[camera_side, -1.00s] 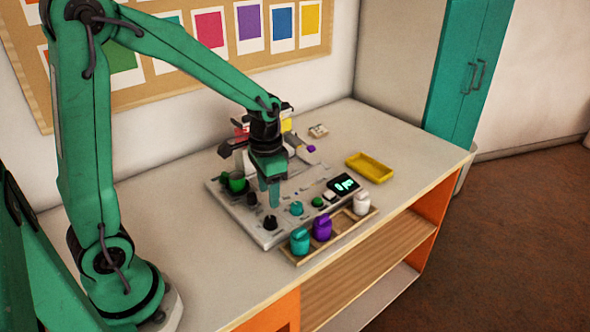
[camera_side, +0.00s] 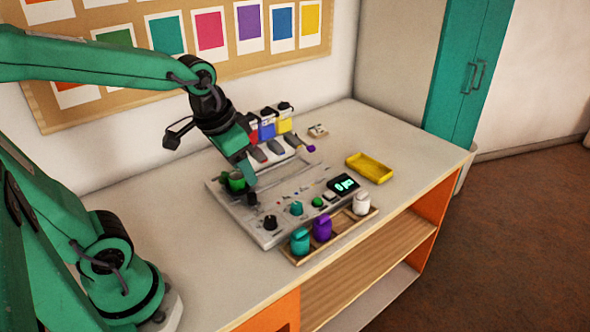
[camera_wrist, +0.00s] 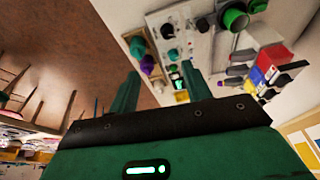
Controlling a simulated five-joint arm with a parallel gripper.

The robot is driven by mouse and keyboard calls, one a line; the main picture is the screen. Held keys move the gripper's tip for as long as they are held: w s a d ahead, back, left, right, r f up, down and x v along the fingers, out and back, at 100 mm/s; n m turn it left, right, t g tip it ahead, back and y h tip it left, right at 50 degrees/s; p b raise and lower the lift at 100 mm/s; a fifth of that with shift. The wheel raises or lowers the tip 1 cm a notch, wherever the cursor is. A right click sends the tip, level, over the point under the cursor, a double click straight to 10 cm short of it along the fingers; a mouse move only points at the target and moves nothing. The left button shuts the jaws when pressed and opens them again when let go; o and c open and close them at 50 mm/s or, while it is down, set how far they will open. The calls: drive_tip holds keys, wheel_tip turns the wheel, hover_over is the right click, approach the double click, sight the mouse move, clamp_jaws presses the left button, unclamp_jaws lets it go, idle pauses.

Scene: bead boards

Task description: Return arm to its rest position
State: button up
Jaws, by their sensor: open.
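My gripper (camera_side: 246,172) is open and empty in the side view, tilted downward above the left part of the grey panel (camera_side: 222,208). Its two green fingers also show spread apart in the wrist view (camera_wrist: 160,88), with nothing between them. The panel carries a green cup (camera_side: 236,184), dark knobs, a teal knob (camera_side: 296,208) and a small display (camera_side: 343,184) that seems to read 0. The raised green arm is mine.
A wooden rack (camera_side: 337,231) along the panel's front holds a teal jar (camera_side: 300,241), a purple jar (camera_side: 322,227) and a white jar (camera_side: 361,203). Red, blue and yellow containers (camera_side: 268,126) stand behind. A yellow tray (camera_side: 369,168) lies to the right. The table's right end is clear.

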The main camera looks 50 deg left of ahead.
drive_tip(key=shift+s+d+r+n+t, duration=0.15)
drive_tip(key=shift+s+r+t, duration=0.25)
drive_tip(key=shift+s, duration=0.45)
drive_tip(key=shift+s+d+r+n+t, duration=0.1)
drive_tip(key=shift+s+r+t, duration=0.15)
drive_tip(key=shift+s+r, duration=0.45)
drive_tip(key=shift+s+d+r+n+t, duration=0.15)
drive_tip(key=shift+s+r+t, duration=0.2)
drive_tip(key=shift+s, duration=0.6)
